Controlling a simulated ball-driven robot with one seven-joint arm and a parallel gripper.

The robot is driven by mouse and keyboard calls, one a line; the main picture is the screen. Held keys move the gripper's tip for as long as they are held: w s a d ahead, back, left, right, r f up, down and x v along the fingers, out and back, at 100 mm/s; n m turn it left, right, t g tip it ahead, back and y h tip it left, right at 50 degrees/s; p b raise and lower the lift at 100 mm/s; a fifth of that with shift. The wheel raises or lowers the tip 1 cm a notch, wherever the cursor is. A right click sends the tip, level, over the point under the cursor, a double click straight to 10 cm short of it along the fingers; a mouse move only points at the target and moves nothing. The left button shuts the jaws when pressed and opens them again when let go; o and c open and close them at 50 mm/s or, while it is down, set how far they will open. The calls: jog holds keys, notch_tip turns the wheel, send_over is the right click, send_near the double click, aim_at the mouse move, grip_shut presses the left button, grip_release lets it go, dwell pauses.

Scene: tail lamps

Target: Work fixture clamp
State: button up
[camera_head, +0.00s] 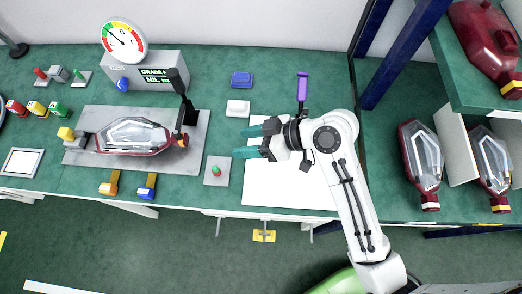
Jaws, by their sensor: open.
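The work fixture is a grey plate (195,152) on the green bench, left of centre. A tail lamp (133,136) with a clear lens and dark red housing lies on it. The clamp (178,85) has a black lever standing upright at the lamp's right end, with a dark base behind it. A yellow-and-grey block (68,134) sits at the lamp's left end. My gripper (247,142) is open and empty, with teal fingers pointing left over the bench, to the right of the fixture and apart from it.
A gauge box (145,72) stands behind the fixture. A white sheet (280,185) lies under my arm. Orange and blue tools (109,184) lie in front. A shelf with more lamps (420,165) stands at right.

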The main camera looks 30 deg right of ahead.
jog(key=shift+s+d+f+h, duration=0.15)
jog(key=shift+s, duration=0.35)
jog(key=shift+s+d+f+h, duration=0.15)
jog(key=shift+s, duration=0.35)
